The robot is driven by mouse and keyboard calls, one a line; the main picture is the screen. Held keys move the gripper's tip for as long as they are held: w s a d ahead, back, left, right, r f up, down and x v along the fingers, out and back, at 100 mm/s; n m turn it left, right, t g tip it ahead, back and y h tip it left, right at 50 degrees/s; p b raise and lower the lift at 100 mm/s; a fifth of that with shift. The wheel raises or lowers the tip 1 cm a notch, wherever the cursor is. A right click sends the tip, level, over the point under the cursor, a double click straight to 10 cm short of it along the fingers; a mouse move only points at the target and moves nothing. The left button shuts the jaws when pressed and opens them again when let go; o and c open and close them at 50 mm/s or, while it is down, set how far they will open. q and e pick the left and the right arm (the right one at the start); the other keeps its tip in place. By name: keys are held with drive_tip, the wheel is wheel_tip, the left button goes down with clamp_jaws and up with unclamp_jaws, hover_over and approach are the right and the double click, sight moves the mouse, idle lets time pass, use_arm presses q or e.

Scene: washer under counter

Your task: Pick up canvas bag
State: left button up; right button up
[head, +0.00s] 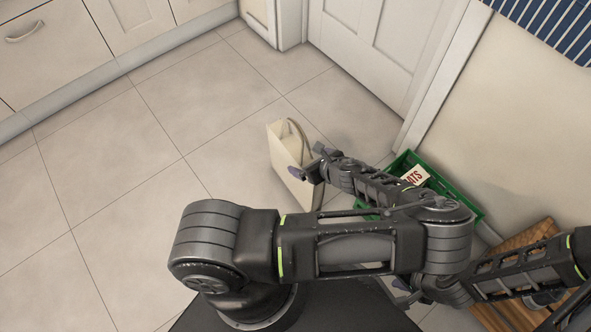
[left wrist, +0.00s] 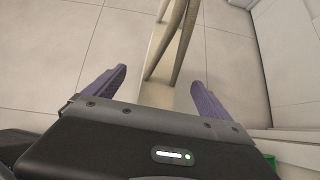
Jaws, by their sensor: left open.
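The canvas bag (head: 284,152) is cream and stands upright on the tiled floor, with its handle loop at the top. My left gripper (head: 308,161) is open beside its right side in the head view, and hides part of it. In the left wrist view, the bag's handle straps (left wrist: 172,38) rise between and beyond the two purple fingers of my left gripper (left wrist: 156,98). The fingers stand apart, and I cannot tell whether either touches the bag. My right gripper (head: 404,291) is at the lower right, partly hidden by my left arm, its jaws unclear.
A green crate (head: 470,205) with a lettered label stands by the wall, right of the bag. A wooden board-like object (head: 515,240) lies at lower right. A white door (head: 375,40) is behind the bag, and white cabinets (head: 70,50) line the upper left. Floor left of the bag is clear.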

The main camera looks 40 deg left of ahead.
sight(302, 159)
use_arm(q)
drive_tip(key=b+x, duration=0.2)
drive_tip(key=x, duration=0.3)
drive_tip(key=shift+f, duration=0.15)
idle(0.5)
clamp_jaws()
idle(0.9)
